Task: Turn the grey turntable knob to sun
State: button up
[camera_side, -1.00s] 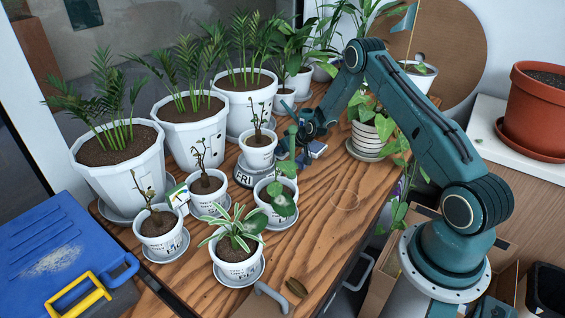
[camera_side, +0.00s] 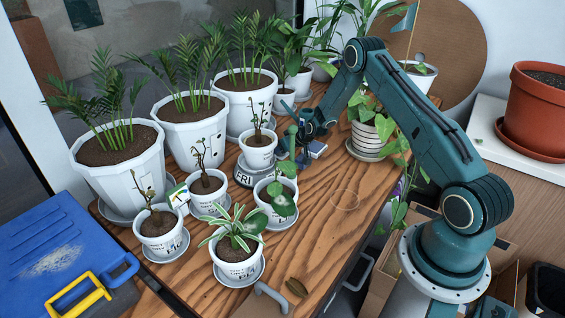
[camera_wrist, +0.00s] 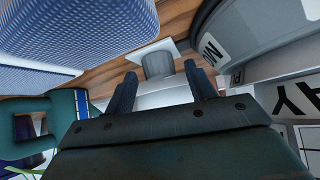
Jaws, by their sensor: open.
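In the wrist view a small grey knob (camera_wrist: 157,64) stands on a pale square plate (camera_wrist: 179,46) on the wood. My gripper (camera_wrist: 161,72) is open, with one finger on each side of the knob in the picture. I cannot tell whether either finger touches it. In the side view my gripper (camera_side: 299,152) is low over the table, beside the grey turntable (camera_side: 244,178) with FRI on its rim. The knob is hidden behind my gripper and the pots there. No sun mark can be made out.
Small white pots crowd around the gripper, including one seedling pot (camera_side: 258,152) and one leafy pot (camera_side: 277,206). Large palm pots (camera_side: 193,133) stand behind. A striped pot (camera_side: 368,140) stands to the right. Bare wood (camera_side: 325,215) lies in front and right.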

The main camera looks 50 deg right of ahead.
jog(key=v, duration=1.3)
jog(key=shift+s+r, duration=0.2)
jog(key=shift+s, duration=0.05)
jog(key=shift+a, duration=0.1)
jog(key=s+a+r+n+g+y, duration=0.1)
jog(key=s+a+r, duration=0.3)
jog(key=a+r, duration=0.5)
jog(key=s+a+r+n+g, duration=0.1)
jog(key=s+a+r, duration=0.3)
jog(key=a+r, duration=0.6)
jog(key=s+a+r, duration=0.2)
jog(key=s, duration=0.5)
jog(key=s+a+r, duration=0.2)
jog(key=s+r, duration=0.1)
jog(key=s, duration=0.5)
jog(key=s+a+r+g, duration=0.1)
jog(key=s+a+r, duration=0.1)
jog(key=s, duration=0.5)
jog(key=shift+s+r+n, duration=0.2)
jog(key=shift+r+n, duration=0.1)
jog(key=shift+r, duration=0.05)
